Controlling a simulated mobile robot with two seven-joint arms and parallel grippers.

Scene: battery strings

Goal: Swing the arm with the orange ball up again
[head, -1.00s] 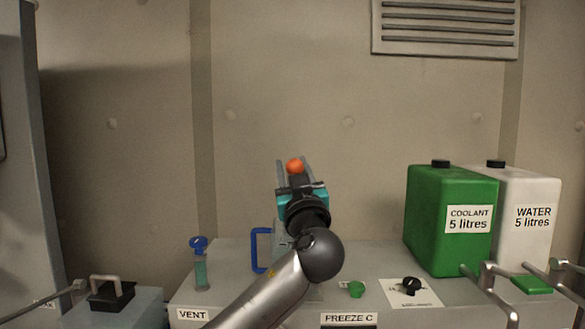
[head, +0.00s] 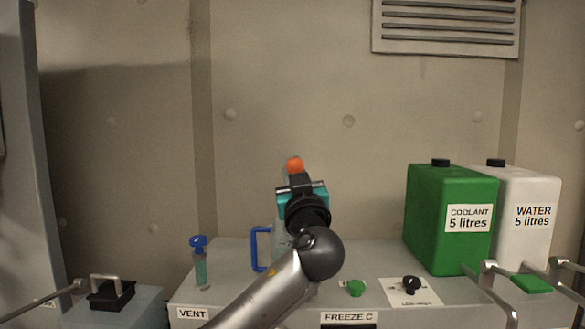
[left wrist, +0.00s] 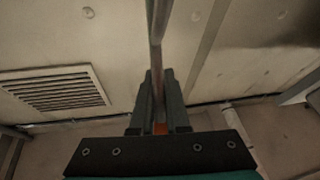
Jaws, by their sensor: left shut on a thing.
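The orange ball (head: 295,164) shows at the tip of my left gripper (head: 296,174), in the middle of the head view, above the grey bench. My left gripper is shut on it, and the arm and hand hide what lies below. In the left wrist view, a patch of orange (left wrist: 160,128) shows between the two dark fingers (left wrist: 160,105). A thin metal rod (left wrist: 158,60) runs from there to the top edge. My right gripper is not in view.
Green coolant (head: 450,235) and white water (head: 530,215) containers stand at the right.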

